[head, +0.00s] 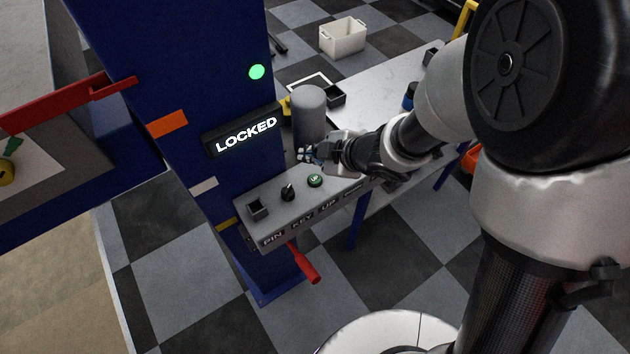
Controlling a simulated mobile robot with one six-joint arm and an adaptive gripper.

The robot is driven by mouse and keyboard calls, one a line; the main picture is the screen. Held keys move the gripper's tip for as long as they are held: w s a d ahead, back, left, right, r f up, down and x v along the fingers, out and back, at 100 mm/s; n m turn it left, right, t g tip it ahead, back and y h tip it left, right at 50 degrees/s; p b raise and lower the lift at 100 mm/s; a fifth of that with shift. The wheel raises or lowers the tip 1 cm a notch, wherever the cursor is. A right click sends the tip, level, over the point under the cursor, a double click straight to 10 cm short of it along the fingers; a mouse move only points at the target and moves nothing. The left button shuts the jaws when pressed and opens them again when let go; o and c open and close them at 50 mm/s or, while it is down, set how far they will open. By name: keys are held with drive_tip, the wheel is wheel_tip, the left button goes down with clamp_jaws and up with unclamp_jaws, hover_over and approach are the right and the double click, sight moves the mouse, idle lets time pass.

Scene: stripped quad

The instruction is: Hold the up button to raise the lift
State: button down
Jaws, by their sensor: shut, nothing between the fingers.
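The green up button (315,180), marked UP, sits on top of a grey control box (300,208) fixed to a blue lift post (190,60). My gripper (304,154) is shut and empty, just behind the button in the picture and apart from it as far as I can tell. Left of the button are a black key switch (288,192) and a square pin socket (257,209). The box front reads PIN, KEY, UP and one more label, partly unclear. A sign (245,134) on the post reads LOCKED, and a green lamp (257,72) above it is lit.
A grey cylinder (309,112) stands close behind my gripper. A red handle (304,264) sticks out below the box. A grey table (385,95) stands behind, and a white bin (342,37) is on the checkered floor. A red lift arm (60,102) is at left.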

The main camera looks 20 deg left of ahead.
sight(313, 182)
drive_tip(key=shift+f+b, duration=2.5)
drive_tip(key=shift+f, duration=0.6)
drive_tip(key=shift+f+b, duration=0.35)
drive_tip(key=shift+f, duration=0.1)
